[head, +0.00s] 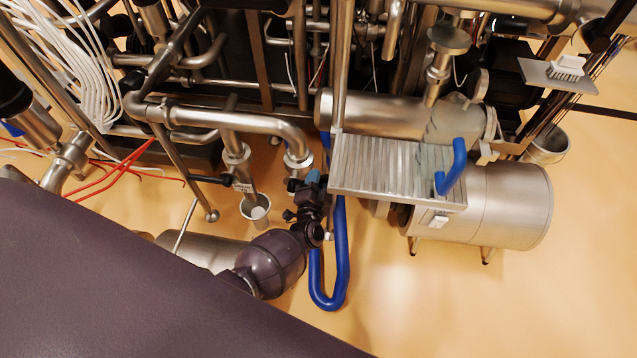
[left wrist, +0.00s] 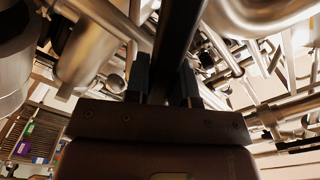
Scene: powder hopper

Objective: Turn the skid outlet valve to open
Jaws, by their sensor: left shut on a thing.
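My left gripper (head: 313,181) is at the end of a vertical steel pipe (head: 297,158) that bends down from the skid pipework. In the left wrist view, the fingers (left wrist: 164,84) stand on both sides of a dark flat bar (left wrist: 180,38), which looks like the outlet valve's handle, and are shut on it. In the head view the gripper hides most of this valve. To its left, a second vertical pipe (head: 238,160) carries a black lever (head: 208,179) pointing left, with a small label beside it. My right gripper is not in view.
A ribbed metal cover (head: 385,165) and a steel motor drum (head: 505,205) stand close to the right of the gripper. A blue hose (head: 341,255) loops on the floor just below it. An open-topped cup (head: 256,209) sits under the second pipe. The floor at lower right is clear.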

